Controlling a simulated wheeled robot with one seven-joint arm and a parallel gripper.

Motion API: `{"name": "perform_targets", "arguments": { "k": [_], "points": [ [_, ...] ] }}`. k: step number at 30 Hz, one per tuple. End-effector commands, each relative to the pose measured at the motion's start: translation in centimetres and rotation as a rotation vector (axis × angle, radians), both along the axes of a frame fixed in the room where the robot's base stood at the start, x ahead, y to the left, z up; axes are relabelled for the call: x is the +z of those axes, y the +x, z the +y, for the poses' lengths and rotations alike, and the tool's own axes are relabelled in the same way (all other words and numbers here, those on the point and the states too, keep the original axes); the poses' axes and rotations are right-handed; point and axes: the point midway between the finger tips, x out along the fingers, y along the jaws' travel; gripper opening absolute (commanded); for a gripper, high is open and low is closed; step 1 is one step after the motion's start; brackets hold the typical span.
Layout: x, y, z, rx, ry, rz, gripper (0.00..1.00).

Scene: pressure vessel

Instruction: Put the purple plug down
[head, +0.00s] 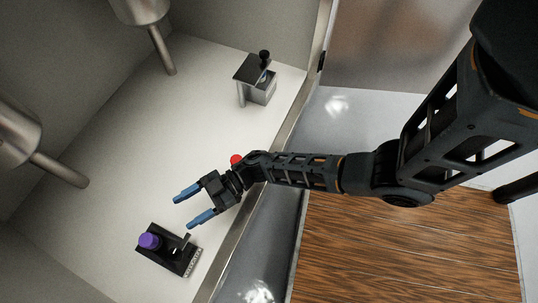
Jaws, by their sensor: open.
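The purple plug (149,241) sits on the black fixture (172,259) at the lower left of the head view, on the pale floor of the vessel. My gripper (187,206) is open and empty, its two blue fingers pointing left. It is above and to the right of the plug in the picture, apart from it. Whether the plug is seated in a hole of the fixture cannot be told.
Metal cylinders with rods (135,8) (15,135) jut in from the left and top. A red round thing (236,159) shows by my wrist. The pale floor's (140,130) middle is clear.

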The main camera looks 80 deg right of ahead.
Motion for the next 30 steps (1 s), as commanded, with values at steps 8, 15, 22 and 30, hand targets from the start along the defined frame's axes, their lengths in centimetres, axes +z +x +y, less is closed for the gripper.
{"name": "perform_targets", "arguments": {
  "k": [8, 15, 22, 30],
  "points": [
    [4.9, -6.4, -5.8, -0.24, -0.107, -0.096, 0.69],
    [11.9, -13.3, -7.9, -0.476, -0.154, -0.089, 0.69],
    [19.2, -19.3, -7.4, -0.672, -0.147, 0.035, 0.69],
    [26.3, -23.3, -5.7, -0.803, -0.105, 0.219, 0.69]
  ]
}}
